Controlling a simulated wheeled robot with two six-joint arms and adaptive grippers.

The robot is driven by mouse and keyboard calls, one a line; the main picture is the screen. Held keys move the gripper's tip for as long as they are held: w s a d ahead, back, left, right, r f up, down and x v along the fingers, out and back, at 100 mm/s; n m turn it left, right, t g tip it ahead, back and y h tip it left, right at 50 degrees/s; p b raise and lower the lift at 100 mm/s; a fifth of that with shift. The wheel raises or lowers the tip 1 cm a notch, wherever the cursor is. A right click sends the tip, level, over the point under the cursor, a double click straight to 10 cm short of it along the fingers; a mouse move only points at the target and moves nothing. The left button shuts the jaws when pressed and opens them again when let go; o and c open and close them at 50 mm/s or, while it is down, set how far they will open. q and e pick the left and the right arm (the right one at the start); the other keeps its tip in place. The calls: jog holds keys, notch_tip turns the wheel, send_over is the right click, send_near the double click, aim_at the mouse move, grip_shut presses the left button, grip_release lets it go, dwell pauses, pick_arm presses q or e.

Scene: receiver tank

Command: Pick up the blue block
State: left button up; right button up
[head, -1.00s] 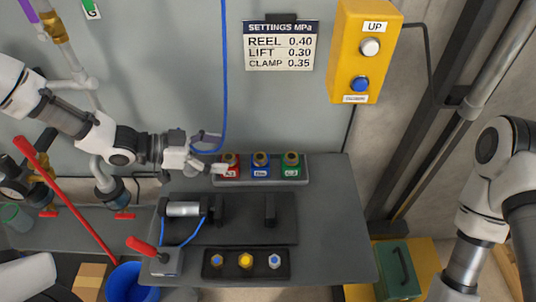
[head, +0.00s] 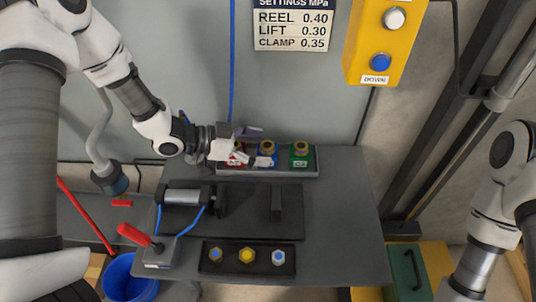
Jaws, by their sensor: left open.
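The blue block (head: 268,150) stands in a grey tray (head: 308,170) at the back of the table, between the red block and the green block. It has a brass fitting on top, and my left gripper partly covers its front and left side. My left gripper (head: 257,146) is open and reaches in from the left over the red block, its fingertips at the blue block. I cannot tell whether they touch it. My right gripper is out of view; only my right arm shows at the right edge.
The red block (head: 238,159) is mostly hidden under my left gripper. The green block (head: 300,154) stands close on the right. In front are a cylinder fixture (head: 183,196), a red-handled valve (head: 140,238) and a dark strip with three fittings (head: 247,273). A blue hose (head: 232,60) hangs behind.

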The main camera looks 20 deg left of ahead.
pick_arm(q)
jog(key=shift+s+a+r, duration=0.1)
jog(key=c, duration=1.5)
